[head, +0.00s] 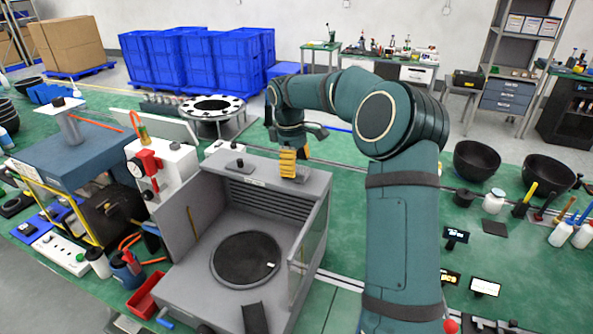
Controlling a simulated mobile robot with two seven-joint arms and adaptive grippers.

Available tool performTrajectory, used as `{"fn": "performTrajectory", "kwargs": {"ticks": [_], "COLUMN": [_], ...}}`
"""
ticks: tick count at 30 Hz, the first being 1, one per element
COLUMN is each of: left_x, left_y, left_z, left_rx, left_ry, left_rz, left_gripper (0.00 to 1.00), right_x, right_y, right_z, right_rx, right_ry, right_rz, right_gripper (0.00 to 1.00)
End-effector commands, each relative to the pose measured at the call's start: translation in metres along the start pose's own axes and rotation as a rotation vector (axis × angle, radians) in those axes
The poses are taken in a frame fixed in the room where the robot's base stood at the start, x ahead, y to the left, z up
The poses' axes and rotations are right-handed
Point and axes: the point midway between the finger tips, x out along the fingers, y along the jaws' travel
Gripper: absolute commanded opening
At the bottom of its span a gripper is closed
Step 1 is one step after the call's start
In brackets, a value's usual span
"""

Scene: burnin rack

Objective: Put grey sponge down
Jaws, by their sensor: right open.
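My right gripper (290,140) hangs over the back right top edge of a grey open-fronted machine (213,178). It is small here and its fingers are partly hidden. A ribbed yellow piece (288,163) shows right below it; I cannot tell whether it is a fingertip or a separate object. My left gripper is not in view.
The machine's chamber holds a round black plate (245,258). A white device with a red fitting (150,172) stands at its left. Black bowls (476,160) and bottles stand on the green bench at right. My right arm covers part of the bench.

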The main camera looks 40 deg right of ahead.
Motion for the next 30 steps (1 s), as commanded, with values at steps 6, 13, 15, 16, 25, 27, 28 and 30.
{"fn": "performTrajectory", "kwargs": {"ticks": [6,13,15,16,25,27,28,30], "left_x": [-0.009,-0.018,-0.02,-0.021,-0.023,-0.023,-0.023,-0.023], "left_y": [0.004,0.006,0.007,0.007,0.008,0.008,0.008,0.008], "left_z": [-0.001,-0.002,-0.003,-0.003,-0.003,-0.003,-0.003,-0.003], "left_rx": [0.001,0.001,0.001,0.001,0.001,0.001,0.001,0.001], "left_ry": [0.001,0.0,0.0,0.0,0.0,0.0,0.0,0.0], "left_rz": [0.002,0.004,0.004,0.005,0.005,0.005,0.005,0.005], "left_gripper": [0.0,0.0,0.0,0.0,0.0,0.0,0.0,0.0], "right_x": [-0.055,-0.099,-0.109,-0.112,-0.123,-0.123,-0.123,-0.123], "right_y": [-0.001,-0.001,-0.001,-0.001,-0.001,-0.001,-0.001,-0.001], "right_z": [0.0,0.001,0.001,0.001,0.001,0.001,0.001,0.001], "right_rx": [-0.001,0.0,-0.001,-0.001,-0.001,-0.001,-0.001,-0.001], "right_ry": [0.003,0.003,0.002,0.003,0.001,0.001,0.001,0.001], "right_rz": [0.004,0.002,0.001,0.002,0.0,0.0,0.0,0.0], "right_gripper": [0.74,0.74,0.74,0.74,0.74,0.74,0.74,0.74]}}
